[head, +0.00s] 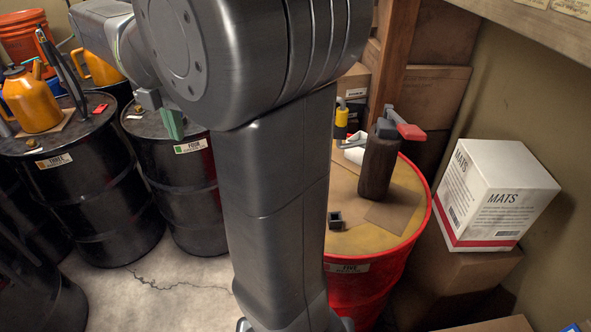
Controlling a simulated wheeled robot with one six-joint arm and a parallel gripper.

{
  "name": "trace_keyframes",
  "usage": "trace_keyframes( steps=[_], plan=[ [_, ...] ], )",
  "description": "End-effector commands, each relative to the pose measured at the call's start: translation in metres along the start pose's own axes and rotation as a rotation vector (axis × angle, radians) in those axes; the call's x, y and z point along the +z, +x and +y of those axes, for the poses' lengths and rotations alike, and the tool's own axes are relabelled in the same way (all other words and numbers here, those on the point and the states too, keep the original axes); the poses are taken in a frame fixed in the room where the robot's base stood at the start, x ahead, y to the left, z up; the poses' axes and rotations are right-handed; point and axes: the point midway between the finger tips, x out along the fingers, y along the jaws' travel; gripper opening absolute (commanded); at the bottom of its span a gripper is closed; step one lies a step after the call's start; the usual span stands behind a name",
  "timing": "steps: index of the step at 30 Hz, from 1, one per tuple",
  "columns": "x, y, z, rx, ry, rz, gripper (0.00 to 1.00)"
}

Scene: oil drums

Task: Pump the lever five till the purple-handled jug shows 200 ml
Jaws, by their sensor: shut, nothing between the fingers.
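The red drum (419,244) labelled five stands right of my arm, with a yellow top. A yellow-and-black piece (341,120) shows at its back, partly hidden by my arm. I cannot tell whether it is the lever. A dark brown upright vessel (377,166) with a red handle stands on a cardboard piece on this drum. I see no purple-handled jug and no 200 ml mark.
Black drums three (85,190) and four (181,190) stand at left. A white MATS box (500,195) sits on cartons at right. A wooden shelf edge (530,25) overhangs top right.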

Motion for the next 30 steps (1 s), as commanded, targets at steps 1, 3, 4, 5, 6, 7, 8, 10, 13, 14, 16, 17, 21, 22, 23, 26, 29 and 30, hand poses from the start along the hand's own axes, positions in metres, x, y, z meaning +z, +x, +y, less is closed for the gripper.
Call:
trace_keyframes(
  steps=[1,3,4,5,6,7,8,10,13,14,16,17,21,22,23,26,29,30],
  plan=[
    [0.000,0.006,0.000,-0.001,0.000,0.000,0.00],
    [0.000,0.011,0.000,0.000,0.000,0.000,0.00],
    [0.000,0.013,0.000,0.000,0.000,0.000,0.00],
    [0.000,0.015,0.000,0.000,0.000,0.000,0.00],
    [0.000,0.018,0.000,0.001,0.000,0.000,0.00],
    [0.000,0.020,0.000,0.000,0.000,0.000,0.00],
    [0.000,0.022,0.000,0.000,0.000,0.000,0.00],
    [0.000,0.027,0.000,0.000,0.000,0.000,0.00],
    [0.000,0.034,0.000,0.000,0.000,0.000,0.00],
    [0.000,0.036,0.000,0.000,0.000,0.000,0.00],
    [0.000,0.041,0.000,0.000,0.000,0.000,0.00],
    [0.000,0.043,0.000,0.000,0.000,0.000,0.00],
    [0.000,0.053,0.000,0.000,0.000,0.000,0.00],
    [0.000,0.055,0.000,0.000,0.000,0.000,0.00],
    [0.000,0.057,0.000,0.000,0.000,0.000,0.00],
    [0.000,0.064,0.000,0.000,0.000,0.000,0.00],
    [0.000,0.071,0.000,0.000,0.000,0.000,0.00],
    [0.000,0.074,0.000,0.000,0.000,0.000,0.00]
  ],
)
